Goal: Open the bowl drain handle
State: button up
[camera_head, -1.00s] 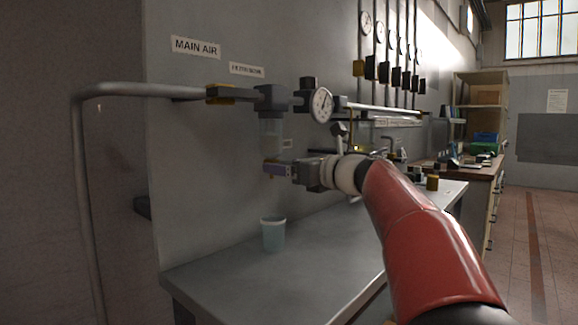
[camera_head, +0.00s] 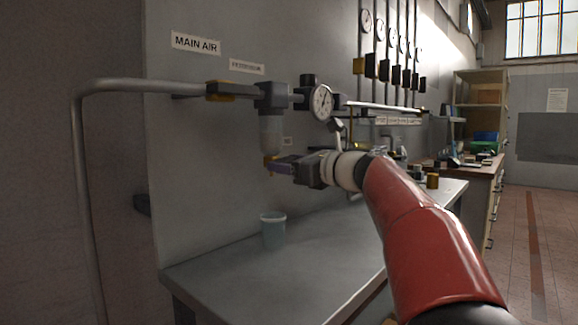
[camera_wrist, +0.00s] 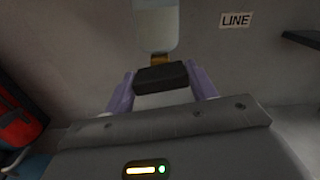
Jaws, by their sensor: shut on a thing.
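The clear filter bowl (camera_head: 271,132) hangs under the grey regulator body on the wall panel. It also shows at the top of the wrist view (camera_wrist: 156,25). Below it is a brass drain fitting (camera_head: 270,161). In the wrist view, the dark drain handle (camera_wrist: 162,77) lies crosswise between my gripper's purple fingers, just below the brass (camera_wrist: 160,58). My gripper (camera_head: 278,166) comes in from the right at the bowl's lower end and is shut on the handle. The fingers hide most of the handle in the head view.
A translucent cup (camera_head: 272,232) stands on the grey bench (camera_head: 300,272) below the bowl. A gauge (camera_head: 321,102) and pipe (camera_head: 150,86) are close above. The bench around the cup is clear. A "LINE" label (camera_wrist: 236,20) is on the wall.

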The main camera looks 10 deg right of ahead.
jog(key=n+b, duration=0.2)
jog(key=n, duration=0.3)
jog(key=shift+n, duration=0.3)
dwell(0.4)
jog(key=o, duration=1)
jog(key=shift+s, duration=0.1)
jog(key=shift+b+v, duration=0.6)
jog(key=shift+v, duration=3.25)
jog(key=shift+c, duration=0.2)
